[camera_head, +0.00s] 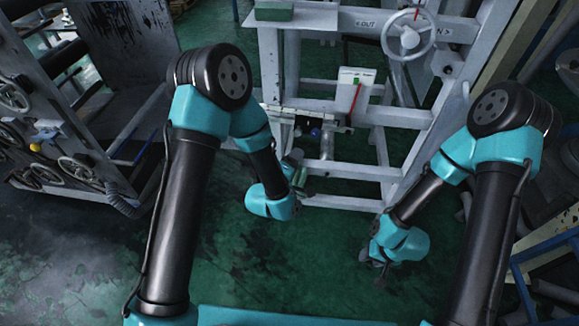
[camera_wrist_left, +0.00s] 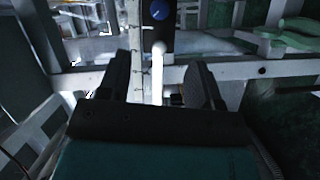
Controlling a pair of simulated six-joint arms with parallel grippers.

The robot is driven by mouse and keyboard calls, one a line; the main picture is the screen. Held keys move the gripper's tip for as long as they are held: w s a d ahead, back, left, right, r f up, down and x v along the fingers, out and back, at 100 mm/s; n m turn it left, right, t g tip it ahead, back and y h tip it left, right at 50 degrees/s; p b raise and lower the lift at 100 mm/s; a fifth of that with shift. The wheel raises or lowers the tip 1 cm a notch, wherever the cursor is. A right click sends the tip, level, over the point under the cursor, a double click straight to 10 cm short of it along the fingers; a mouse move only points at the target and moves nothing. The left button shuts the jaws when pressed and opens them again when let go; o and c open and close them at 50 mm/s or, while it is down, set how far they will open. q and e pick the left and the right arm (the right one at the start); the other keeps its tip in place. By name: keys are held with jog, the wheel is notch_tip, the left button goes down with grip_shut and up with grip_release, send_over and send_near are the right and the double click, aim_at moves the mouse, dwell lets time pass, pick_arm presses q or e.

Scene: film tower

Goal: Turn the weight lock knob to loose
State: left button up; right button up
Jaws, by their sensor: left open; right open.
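A round blue knob (camera_wrist_left: 159,10) sits on a dark upright plate at the top of the left wrist view. A small blue spot, probably the same knob, shows in the head view (camera_head: 315,132) on the white frame. I cannot tell for certain that it is the weight lock knob. A white rod with a rounded end (camera_wrist_left: 158,47) lies below it. My left gripper (camera_wrist_left: 161,70) is open and points at the frame, with the blue knob beyond its fingertips. It also shows low before the frame (camera_head: 298,172). My right gripper (camera_head: 377,272) is open and hangs over the floor.
A white frame (camera_head: 365,172) stands ahead, with a handwheel (camera_head: 408,36) at its top right and a box with a red pointer (camera_head: 353,95). A machine with several handwheels (camera_head: 75,170) stands at left. The green floor (camera_head: 240,265) between my arms is clear.

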pick_arm(q)
jog(key=shift+v, duration=1.6)
jog(key=shift+a+f, duration=0.1)
jog(key=s+a+f+m+g+y, duration=0.1)
jog(key=s+a+f+m+g, duration=0.15)
jog(key=a+f+g, duration=0.35)
jog(key=s+a+f+m+g+y, duration=0.2)
jog(key=s+a+f, duration=0.2)
jog(key=f, duration=0.3)
jog(key=s+a+f+m+g, duration=0.2)
jog(key=s+a+g, duration=0.1)
jog(key=s, duration=0.3)
jog(key=s+a+f+m+g, duration=0.2)
jog(key=s+a+f+g, duration=0.1)
jog(key=s, duration=0.4)
jog(key=shift+a+f+g, duration=0.25)
jog(key=shift+a+g, duration=0.15)
jog(key=shift+g, duration=0.1)
